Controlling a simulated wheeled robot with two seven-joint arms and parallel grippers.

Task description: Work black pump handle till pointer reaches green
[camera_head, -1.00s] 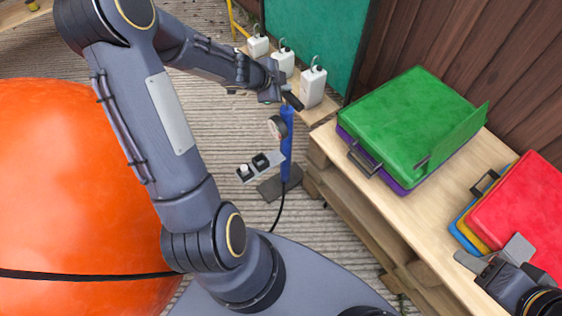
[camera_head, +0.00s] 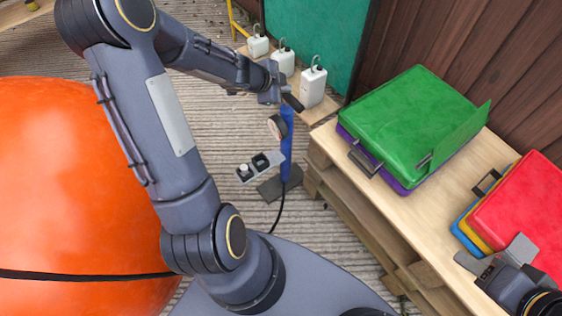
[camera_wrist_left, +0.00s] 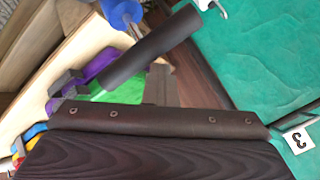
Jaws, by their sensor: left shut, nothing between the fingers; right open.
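The blue pump (camera_head: 286,150) stands upright on the ground by the wooden bench. Its black handle (camera_head: 293,102) is at the top, and its round gauge (camera_head: 277,127) is on the upper left side. The pointer and any green zone are too small to read. My left gripper (camera_head: 272,96) is shut and empty beside the handle's left end. In the left wrist view, the black handle (camera_wrist_left: 150,50) lies slanted just beyond my shut fingertips (camera_wrist_left: 159,82), with a blue pump part (camera_wrist_left: 120,12) above it. Contact cannot be told. My right gripper (camera_head: 494,259) is open near the red case.
A wooden bench (camera_head: 400,222) bears a green case (camera_head: 405,120) and a red case (camera_head: 525,210) to the pump's right. White bottles (camera_head: 313,85) stand behind it. A switch box (camera_head: 260,166) is at its left. A big orange ball (camera_head: 75,190) fills the left.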

